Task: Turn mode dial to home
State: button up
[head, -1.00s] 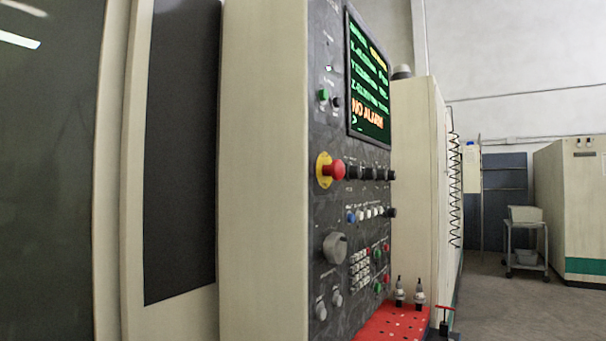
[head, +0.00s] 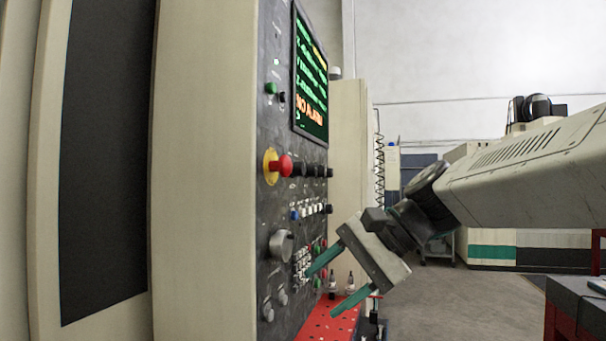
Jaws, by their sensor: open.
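The machine's dark control panel (head: 270,215) is seen at a steep angle in the head view. It carries a row of black knobs (head: 312,170), a large grey dial (head: 281,245) and two smaller grey knobs (head: 274,304). Their labels are too small to read, so I cannot tell which is the mode dial or where it points. My gripper (head: 325,291) has two green fingers, open and apart with nothing between them. It is right of the large grey dial and appears clear of the panel. Its upper finger overlaps the keypad area in the picture.
A red emergency button (head: 285,166) on a yellow ring sticks out above the large dial. The screen (head: 311,80) reads NO ALARM. A red perforated shelf (head: 318,324) with upright tool holders juts out below my gripper. Open floor (head: 430,300) lies to the right.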

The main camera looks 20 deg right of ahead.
jog(key=w+d+r+m+t+y, duration=0.3)
jog(key=w+d+r+m+t, duration=0.15)
jog(key=w+r, duration=0.55)
jog(key=m+t+y, duration=0.2)
jog(key=m, duration=0.1)
send_near(304, 169)
jog(key=a, duration=0.1)
jog(key=shift+t, duration=0.25)
jog(key=x, duration=0.7)
jog(key=shift+w+d+f, duration=0.1)
jog(key=shift+d+f, duration=0.05)
jog(key=shift+f, duration=0.05)
jog(key=shift+w+a, duration=0.45)
jog(key=c, duration=1)
